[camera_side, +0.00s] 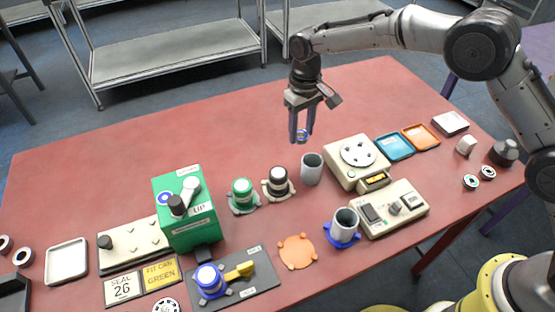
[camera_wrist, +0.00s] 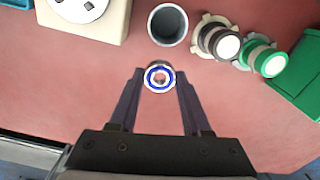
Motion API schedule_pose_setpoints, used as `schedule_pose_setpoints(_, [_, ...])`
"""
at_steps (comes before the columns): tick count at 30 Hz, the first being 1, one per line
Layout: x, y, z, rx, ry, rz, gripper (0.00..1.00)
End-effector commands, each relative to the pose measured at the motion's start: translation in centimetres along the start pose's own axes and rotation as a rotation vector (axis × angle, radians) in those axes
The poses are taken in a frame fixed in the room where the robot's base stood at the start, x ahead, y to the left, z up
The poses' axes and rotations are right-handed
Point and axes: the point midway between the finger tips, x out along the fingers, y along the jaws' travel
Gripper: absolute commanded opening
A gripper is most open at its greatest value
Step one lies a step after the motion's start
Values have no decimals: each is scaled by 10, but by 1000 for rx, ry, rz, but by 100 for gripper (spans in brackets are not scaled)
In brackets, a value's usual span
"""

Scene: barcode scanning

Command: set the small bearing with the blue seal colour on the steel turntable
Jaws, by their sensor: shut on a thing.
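My gripper (camera_side: 302,136) is shut on a small bearing (camera_wrist: 159,76) with a blue seal ring. The bearing shows between the two fingertips in the wrist view, and a bit of it (camera_side: 302,135) shows in the side view. The gripper points down and holds it in the air above the red table, behind the grey cup. The steel turntable (camera_side: 358,153) is a round plate with dark holes on top of a beige box, to the right of the gripper. Part of the turntable (camera_wrist: 82,8) shows at the top left of the wrist view. Its top looks empty.
A grey cup (camera_side: 312,169) stands left of the beige box (camera_side: 343,176). White-topped (camera_side: 277,182) and green (camera_side: 242,194) round pieces stand further left, beside a green box (camera_side: 186,215). Blue (camera_side: 395,147) and orange (camera_side: 420,137) trays lie right of the turntable. Loose bearings (camera_side: 471,182) lie far right.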

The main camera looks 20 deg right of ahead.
Motion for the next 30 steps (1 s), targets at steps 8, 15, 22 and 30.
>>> schedule_pose_setpoints(8, [37, 0, 1, 0, -2, 0, 0])
schedule_pose_setpoints(15, [71, 1, 2, 0, -5, 1, 0])
schedule_pose_setpoints(22, [87, 1, 0, 1, 0, 0, 0])
schedule_pose_setpoints(30, [88, 1, 1, 1, -1, 0, 0])
